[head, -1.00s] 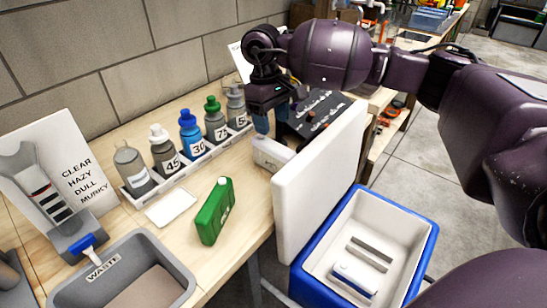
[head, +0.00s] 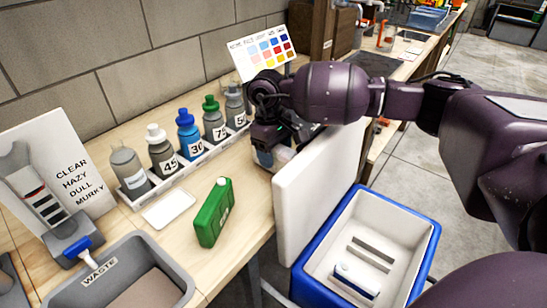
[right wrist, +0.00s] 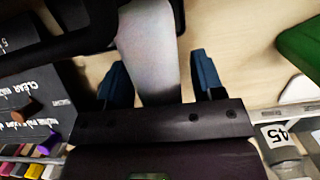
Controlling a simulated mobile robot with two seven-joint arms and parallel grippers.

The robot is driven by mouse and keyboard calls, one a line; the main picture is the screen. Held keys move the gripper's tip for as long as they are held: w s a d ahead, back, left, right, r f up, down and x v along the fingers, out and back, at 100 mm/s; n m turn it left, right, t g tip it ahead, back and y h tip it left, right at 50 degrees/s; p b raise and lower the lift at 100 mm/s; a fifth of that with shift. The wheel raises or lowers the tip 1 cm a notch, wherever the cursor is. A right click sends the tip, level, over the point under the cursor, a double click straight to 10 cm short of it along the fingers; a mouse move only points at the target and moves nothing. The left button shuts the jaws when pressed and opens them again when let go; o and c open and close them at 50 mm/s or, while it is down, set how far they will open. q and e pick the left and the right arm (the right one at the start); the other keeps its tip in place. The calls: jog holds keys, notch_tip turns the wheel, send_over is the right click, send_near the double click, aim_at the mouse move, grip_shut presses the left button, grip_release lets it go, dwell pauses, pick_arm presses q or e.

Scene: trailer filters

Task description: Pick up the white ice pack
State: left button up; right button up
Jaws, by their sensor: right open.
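The white ice pack (right wrist: 148,45) lies on the wooden bench, seen in the right wrist view between the two blue fingers of my right gripper (right wrist: 162,78). The fingers stand apart, one on each side of it, with gaps showing. In the head view my right gripper (head: 270,150) is low over the bench behind the cooler's raised lid. It hides most of the pack there. My left gripper is not in view.
A blue cooler (head: 428,235) stands open, its white lid (head: 310,195) upright close to my right gripper. A green container (head: 215,212), a rack of several bottles (head: 190,133) and a grey waste bin (head: 175,260) stand on the bench.

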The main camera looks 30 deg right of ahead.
grip_shut()
jog(key=shift+a+r, duration=0.1)
jog(key=shift+r, duration=0.05)
